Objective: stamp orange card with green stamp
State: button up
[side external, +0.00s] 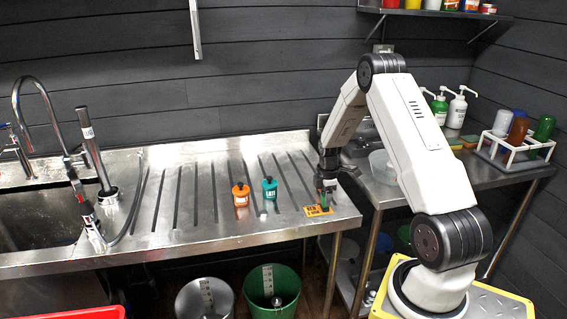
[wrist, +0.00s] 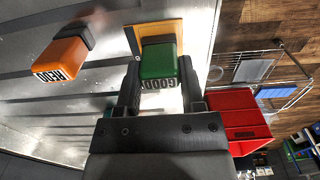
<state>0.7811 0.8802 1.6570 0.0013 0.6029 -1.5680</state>
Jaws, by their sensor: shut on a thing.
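The orange card (side external: 314,212) with dark lettering lies flat near the front right edge of the metal drainboard. My gripper (side external: 326,190) points down over it and is shut on the green stamp (wrist: 159,60). The fingers grip the stamp on two sides in the wrist view. The card's orange border (wrist: 172,28) shows behind the stamp there, and the stamp hides much of its middle. The stamp is over the card, low down; I cannot tell whether they touch.
An orange stamp (side external: 241,195) and a teal stamp (side external: 269,188) stand left of the card on the grooved drainboard (side external: 195,225). The sink (side external: 40,218) with its tap is at the left. A white bottle rack (side external: 513,150) stands on the right counter.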

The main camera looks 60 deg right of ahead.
jog(key=shift+r, duration=3.5)
